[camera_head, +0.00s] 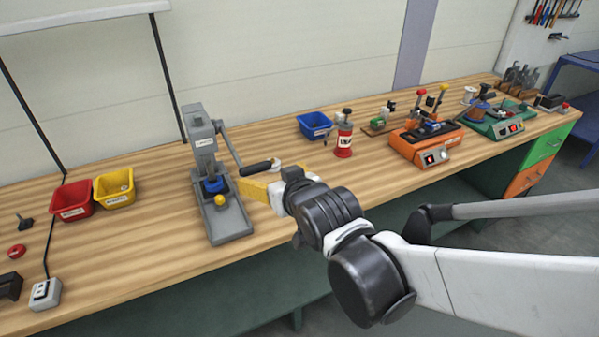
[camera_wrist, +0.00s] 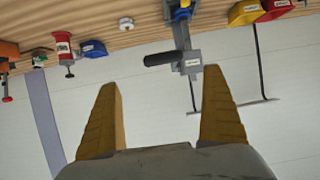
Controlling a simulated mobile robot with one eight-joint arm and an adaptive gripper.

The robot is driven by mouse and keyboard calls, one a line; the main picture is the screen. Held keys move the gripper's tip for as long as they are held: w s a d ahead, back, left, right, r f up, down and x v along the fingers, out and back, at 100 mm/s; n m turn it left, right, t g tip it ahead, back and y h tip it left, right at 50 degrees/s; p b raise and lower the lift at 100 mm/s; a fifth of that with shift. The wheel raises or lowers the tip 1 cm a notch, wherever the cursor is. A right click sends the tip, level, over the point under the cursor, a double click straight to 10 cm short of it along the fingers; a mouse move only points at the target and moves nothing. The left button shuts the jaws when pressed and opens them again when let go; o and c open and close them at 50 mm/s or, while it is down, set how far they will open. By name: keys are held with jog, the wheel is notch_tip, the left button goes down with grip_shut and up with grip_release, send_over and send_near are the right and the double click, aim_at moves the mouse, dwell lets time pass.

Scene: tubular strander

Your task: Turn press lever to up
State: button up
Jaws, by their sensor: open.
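A grey arbor press (camera_head: 200,140) stands on the wooden bench in the head view. Its lever (camera_head: 232,148) slants down to the right and ends in a black handle (camera_head: 256,168). A blue part and a yellow ball (camera_head: 220,200) sit on the press base. My gripper (camera_head: 256,189), with yellow fingers, is just below and right of the handle. In the wrist view, which is upside down, the black handle (camera_wrist: 163,58) shows beyond the gap between my open, empty fingers (camera_wrist: 160,80). I cannot tell whether they touch it.
Red (camera_head: 71,200) and yellow (camera_head: 114,188) bins stand left of the press. A white round item (camera_wrist: 93,49) lies near the handle in the wrist view.

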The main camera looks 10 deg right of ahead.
aim_at(256, 166)
jog(key=b+x, duration=0.1)
jog(key=x, duration=0.2)
jog(key=b+x, duration=0.1)
jog(key=x, duration=0.3)
jog(key=b+x, duration=0.1)
jog(key=x, duration=0.2)
jog(key=shift+w+a+b, duration=0.3)
jog(key=shift+a+b, duration=0.05)
jog(key=shift+a, duration=0.05)
jog(key=shift+w+f, duration=0.1)
jog(key=shift+w, duration=0.3)
jog(key=shift+c, duration=0.4)
